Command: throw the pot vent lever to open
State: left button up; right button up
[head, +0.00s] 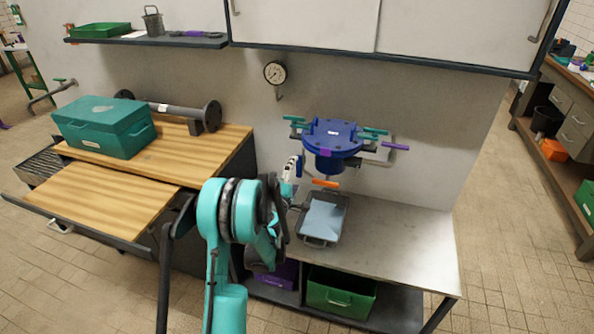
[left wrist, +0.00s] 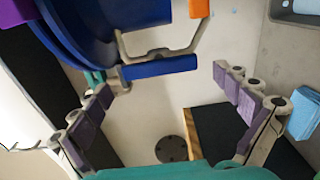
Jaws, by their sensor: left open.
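The blue pot (head: 332,140) is fixed on the back wall above the right bench, with several coloured handles around it. A short blue lever (head: 299,166) hangs at its lower left; it also shows in the left wrist view (left wrist: 160,67) as a blue bar on a grey bracket. An orange handle (head: 326,183) is below the pot and a purple one (head: 396,146) is at its right. Which handle is the vent lever is not marked. My left gripper (head: 289,173) is open beside the blue lever. In the left wrist view its fingers (left wrist: 165,84) are spread on either side of the bar, without closing on it.
A grey tray (head: 323,217) with a light blue cloth or sheet lies on the bench below the pot. A pressure gauge (head: 275,73) is on the wall. A teal toolbox (head: 104,127) stands on the left wooden bench.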

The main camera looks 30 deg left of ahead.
pick_arm(q)
jog(key=v, duration=0.5)
jog(key=shift+d+r, duration=0.1)
dwell(0.3)
jog(key=s+d+r+m+g+h, duration=0.1)
jog(key=s+d+r+m+h, duration=0.2)
jog(key=d, duration=0.4)
jog(key=s+d+r+m+g+h, duration=0.1)
jog(key=d+r+m+g+h, duration=0.1)
jog(key=d+m, duration=0.45)
jog(key=s+d+r+m+g+h, duration=0.1)
jog(key=s+d+r+m+h, duration=0.15)
jog(key=d, duration=0.55)
jog(key=s+d+f+m+g+y, duration=0.1)
jog(key=s+d+f+m+g, duration=0.1)
jog(key=s, duration=0.9)
jog(key=s+d+f+m+g+y, duration=0.2)
jog(key=s+m+g, duration=0.2)
jog(key=s+m, duration=0.3)
jog(key=s, duration=0.5)
jog(key=shift+f, duration=0.4)
jog(key=shift+s, duration=0.1)
jog(key=shift+c, duration=0.3)
